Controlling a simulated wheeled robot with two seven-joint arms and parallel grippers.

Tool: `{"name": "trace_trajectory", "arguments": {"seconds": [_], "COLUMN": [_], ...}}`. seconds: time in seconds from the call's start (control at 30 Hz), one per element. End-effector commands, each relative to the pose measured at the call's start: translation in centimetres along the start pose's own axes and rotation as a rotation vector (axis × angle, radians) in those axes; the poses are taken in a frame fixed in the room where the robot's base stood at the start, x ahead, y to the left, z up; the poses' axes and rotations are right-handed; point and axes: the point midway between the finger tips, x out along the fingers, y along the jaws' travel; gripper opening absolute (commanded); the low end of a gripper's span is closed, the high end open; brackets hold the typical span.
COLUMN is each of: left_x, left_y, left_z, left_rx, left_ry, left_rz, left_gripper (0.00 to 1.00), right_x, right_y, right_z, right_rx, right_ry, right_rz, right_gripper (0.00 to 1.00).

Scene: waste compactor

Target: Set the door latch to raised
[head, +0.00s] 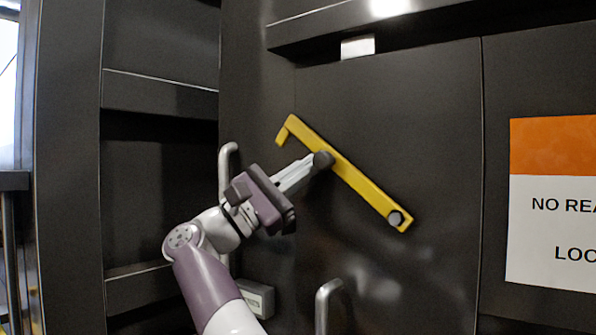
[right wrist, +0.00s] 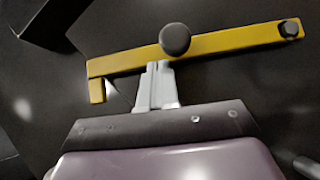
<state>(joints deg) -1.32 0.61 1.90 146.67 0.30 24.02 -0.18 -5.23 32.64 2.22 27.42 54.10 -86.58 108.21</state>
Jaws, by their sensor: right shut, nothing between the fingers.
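The door latch (head: 365,186) is a yellow bar on the dark door. It slants from its hooked end at upper left down to a round pivot bolt (head: 397,217) at lower right. A dark round knob (head: 323,159) stands out from the bar's middle. My right gripper (head: 310,164) is shut and empty, its fingertips at the knob's lower left side. In the right wrist view the latch (right wrist: 225,43) spans the picture, and the fingertips (right wrist: 159,66) sit just below the knob (right wrist: 174,39). I cannot tell whether they touch it. My left gripper is not in view.
A metal handle (head: 228,165) stands left of my right gripper, and another handle (head: 326,300) is below the latch. A ledge (head: 400,22) juts out above. An orange and white sign (head: 552,235) is at right. The door face around the latch is clear.

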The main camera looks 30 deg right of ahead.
Motion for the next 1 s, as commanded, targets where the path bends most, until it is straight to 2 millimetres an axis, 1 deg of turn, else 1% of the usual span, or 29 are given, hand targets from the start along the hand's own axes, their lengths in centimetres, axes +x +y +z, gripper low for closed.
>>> {"name": "trace_trajectory", "arguments": {"seconds": [0.03, 0.13, 0.5, 1.0], "left_x": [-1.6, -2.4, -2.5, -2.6], "left_y": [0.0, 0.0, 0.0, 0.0], "left_z": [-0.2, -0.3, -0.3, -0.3], "left_rx": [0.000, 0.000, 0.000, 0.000], "left_ry": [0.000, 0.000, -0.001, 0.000], "left_rz": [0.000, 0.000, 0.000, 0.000], "left_gripper": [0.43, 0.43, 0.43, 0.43], "right_x": [0.8, 1.3, 2.4, 2.6], "right_y": [0.7, 0.7, 0.5, 0.5], "right_z": [0.8, 1.3, 2.4, 2.6], "right_rx": [0.023, 0.059, 0.073, 0.074], "right_ry": [0.000, 0.000, 0.000, -0.002], "right_rz": [-0.023, -0.060, -0.074, -0.072], "right_gripper": [0.00, 0.00, 0.00, 0.00]}}
